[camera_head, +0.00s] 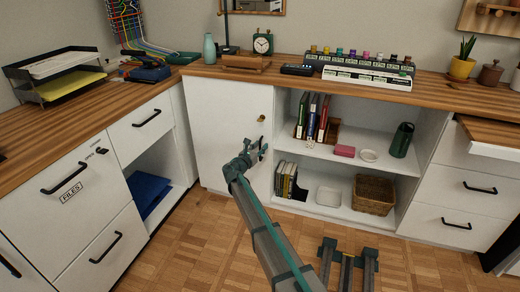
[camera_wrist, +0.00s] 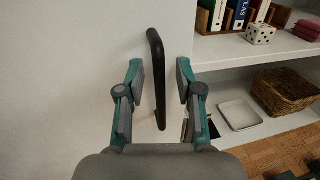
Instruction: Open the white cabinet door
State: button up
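The white cabinet door (camera_head: 226,120) is shut, in the corner left of the open shelves. Its plain white face fills the left of the wrist view (camera_wrist: 60,70). A long black upright handle (camera_wrist: 157,80) stands on it near its right edge. In the head view my gripper mostly hides this handle. My gripper (camera_head: 258,149) is in front of the door's right side. In the wrist view my gripper (camera_wrist: 160,68) is open, one finger on each side of the handle, with visible gaps. I cannot tell how deep the handle sits between the fingers.
A round brass knob (camera_head: 262,118) shows above my gripper. Open shelves to the right hold binders (camera_head: 312,117), a wicker basket (camera_head: 374,194) and a white tray (camera_head: 328,197). Drawer units (camera_head: 75,190) stand at the left. The wooden floor (camera_head: 205,240) before the door is clear.

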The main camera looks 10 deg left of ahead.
jog(key=shift+w, duration=0.1)
grip_shut()
jog(key=shift+r, duration=0.1)
dwell(0.4)
